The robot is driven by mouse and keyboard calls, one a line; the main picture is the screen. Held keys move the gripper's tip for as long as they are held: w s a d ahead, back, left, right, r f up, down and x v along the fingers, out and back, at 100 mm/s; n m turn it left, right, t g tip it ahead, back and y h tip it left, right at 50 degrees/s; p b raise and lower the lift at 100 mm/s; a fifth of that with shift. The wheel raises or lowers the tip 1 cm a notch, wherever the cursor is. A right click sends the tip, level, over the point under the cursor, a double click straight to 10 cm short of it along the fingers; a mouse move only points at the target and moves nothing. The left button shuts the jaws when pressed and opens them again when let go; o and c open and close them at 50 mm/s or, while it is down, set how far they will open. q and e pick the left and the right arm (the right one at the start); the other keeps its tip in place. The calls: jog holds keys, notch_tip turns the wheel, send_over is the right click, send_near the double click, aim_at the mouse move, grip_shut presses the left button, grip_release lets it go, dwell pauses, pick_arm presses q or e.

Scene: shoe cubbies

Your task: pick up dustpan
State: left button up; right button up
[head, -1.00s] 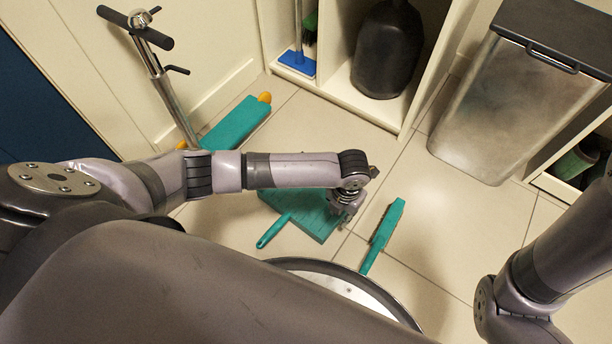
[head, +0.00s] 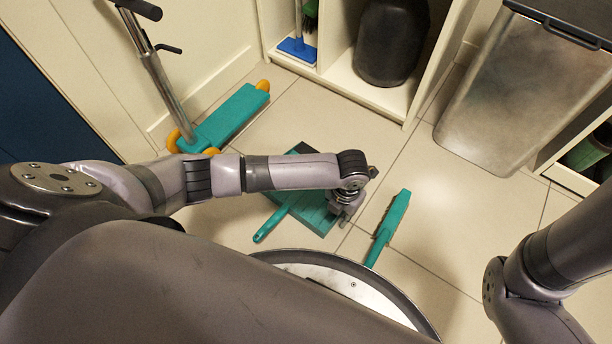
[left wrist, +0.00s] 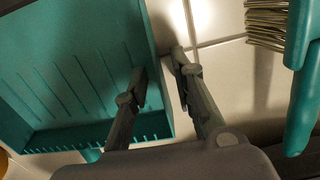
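The teal dustpan (head: 318,212) lies on the tiled floor, partly hidden under my left arm, its handle (head: 272,220) pointing to the lower left. In the left wrist view the dustpan's ribbed inside (left wrist: 70,75) fills the left side. My left gripper (head: 347,212) is at the pan's right side. Its two fingers (left wrist: 158,68) are apart in the wrist view, one over the pan and one over the floor beyond its right wall. I cannot tell whether they touch it. My right arm shows at the right edge, but its gripper is out of view.
A teal brush (head: 390,228) lies on the floor right of the dustpan; its bristles (left wrist: 266,22) show in the wrist view. A teal wheeled scooter (head: 228,118) stands at the left. Cubbies (head: 345,85) and a metal bin (head: 505,95) line the back. Floor right of the brush is clear.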

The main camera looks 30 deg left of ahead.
pick_arm(q)
grip_shut()
jog(key=shift+r, duration=0.1)
dwell(0.6)
